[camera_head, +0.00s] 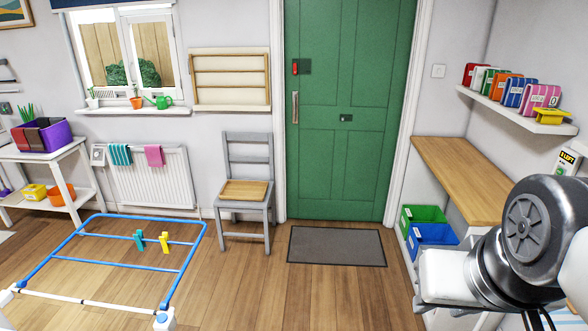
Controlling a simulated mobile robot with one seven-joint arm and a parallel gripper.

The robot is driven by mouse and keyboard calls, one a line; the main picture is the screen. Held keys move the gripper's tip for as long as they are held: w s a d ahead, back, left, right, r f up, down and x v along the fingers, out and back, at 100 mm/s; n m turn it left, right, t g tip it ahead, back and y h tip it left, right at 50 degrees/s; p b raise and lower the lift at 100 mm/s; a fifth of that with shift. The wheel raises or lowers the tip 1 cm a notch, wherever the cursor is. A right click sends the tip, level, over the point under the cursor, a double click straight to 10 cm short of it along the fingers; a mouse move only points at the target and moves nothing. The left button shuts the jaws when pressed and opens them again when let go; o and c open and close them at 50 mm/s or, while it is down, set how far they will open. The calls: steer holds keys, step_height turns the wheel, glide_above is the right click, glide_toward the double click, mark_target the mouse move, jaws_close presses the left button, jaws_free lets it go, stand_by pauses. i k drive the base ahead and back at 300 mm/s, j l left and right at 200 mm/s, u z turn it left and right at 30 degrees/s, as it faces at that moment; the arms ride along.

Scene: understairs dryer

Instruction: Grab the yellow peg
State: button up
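The yellow peg (164,241) is on a crossbar of the blue drying frame (188,255) at the lower left. It looks upright. A teal peg (140,241) is just left of it on the same frame, a little apart. My arm fills the lower right of the view, far from the peg.
A grey chair (246,205) stands right of the drying frame. A dark mat (336,246) lies before the green door (349,110). A wooden counter (465,180) with green and blue bins (431,235) is at the right. The middle floor (290,300) is clear.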

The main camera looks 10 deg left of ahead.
mark_target(167, 246)
steer(key=i+u, duration=0.15)
steer(key=i, duration=0.65)
steer(key=i+l+u, duration=0.15)
steer(key=i, duration=0.65)
steer(key=i+u, duration=0.25)
steer(key=u, duration=0.15)
steer(key=i+u, duration=0.2)
steer(key=u, duration=0.15)
steer(key=i+u, duration=0.25)
steer(key=u, duration=0.15)
steer(key=i+l+u, duration=0.15)
steer(key=u, duration=0.2)
steer(key=i+u, duration=0.25)
steer(key=u, duration=0.25)
steer(key=i+l+u, duration=0.1)
steer(key=i+u, duration=0.15)
steer(key=u, duration=0.2)
steer(key=i+l+u, duration=0.2)
steer(key=u, duration=0.3)
